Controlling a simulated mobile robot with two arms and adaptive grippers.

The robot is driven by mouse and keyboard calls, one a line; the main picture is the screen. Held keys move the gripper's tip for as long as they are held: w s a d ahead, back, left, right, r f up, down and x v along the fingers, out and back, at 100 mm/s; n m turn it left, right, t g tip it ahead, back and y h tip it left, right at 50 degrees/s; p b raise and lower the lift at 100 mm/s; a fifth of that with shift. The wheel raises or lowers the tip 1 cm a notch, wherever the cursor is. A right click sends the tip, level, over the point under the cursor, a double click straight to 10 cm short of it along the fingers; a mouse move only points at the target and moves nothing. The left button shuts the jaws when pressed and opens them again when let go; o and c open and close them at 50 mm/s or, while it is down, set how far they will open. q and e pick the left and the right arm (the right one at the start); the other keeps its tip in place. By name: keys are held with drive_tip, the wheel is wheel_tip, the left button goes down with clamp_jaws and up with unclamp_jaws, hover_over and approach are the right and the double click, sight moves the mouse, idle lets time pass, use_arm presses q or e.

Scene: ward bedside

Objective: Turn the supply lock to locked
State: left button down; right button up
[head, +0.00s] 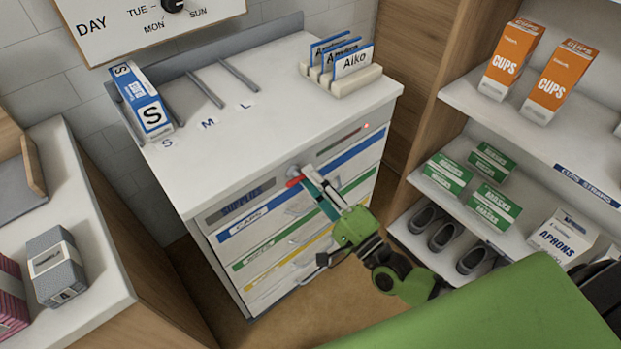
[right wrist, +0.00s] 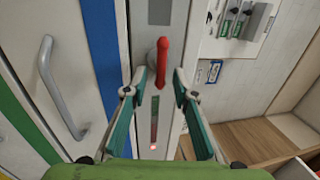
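The supply lock's red lever (head: 294,182) sits on the top front panel of the white drawer cabinet (head: 255,100), right of the "SUPPLIES" plate (head: 241,201). In the right wrist view the lever (right wrist: 162,62) points down from its round pivot, towards a strip with a small red light (right wrist: 153,147). The light also glows in the head view. My right gripper (head: 318,184) is at the lever. Its two fingers (right wrist: 160,78) stand apart on either side of the lever, with visible gaps. My left gripper is not in view.
Drawer handles (right wrist: 62,92) project below the lock panel. Name cards (head: 353,61) in a holder and a blue-white S box (head: 141,100) stand on the cabinet top. Shelves with orange cups boxes (head: 558,82) are at right. A large green surface (head: 500,310) fills the lower right.

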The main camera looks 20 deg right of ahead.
drive_tip(key=v, duration=1.1)
drive_tip(key=shift+s, duration=0.2)
drive_tip(key=shift+f, duration=0.15)
drive_tip(key=s+d+f+n+g+h, duration=0.2)
drive_tip(key=f+n+g, duration=0.1)
drive_tip(key=f, duration=0.8)
drive_tip(key=s+d+f+n+g+h, duration=0.1)
drive_tip(key=d+f+n+g, duration=0.15)
drive_tip(key=f, duration=0.85)
drive_tip(key=s+d+f+n+g+h, duration=0.1)
drive_tip(key=s+f+n+g+h, duration=0.2)
drive_tip(key=f, duration=0.7)
drive_tip(key=s+a+f+n+g, duration=0.1)
drive_tip(key=s+f+n+g, duration=0.3)
drive_tip(key=s+f, duration=0.5)
drive_tip(key=s+a+f+n+g+h+p, duration=0.1)
drive_tip(key=s+f+n+g, duration=0.3)
drive_tip(key=s+f, duration=0.6)
drive_tip(key=s+g, duration=0.1)
drive_tip(key=s, duration=0.5)
drive_tip(key=shift+s+a+f, duration=0.3)
drive_tip(key=shift+s, duration=0.05)
drive_tip(key=shift+g, duration=0.25)
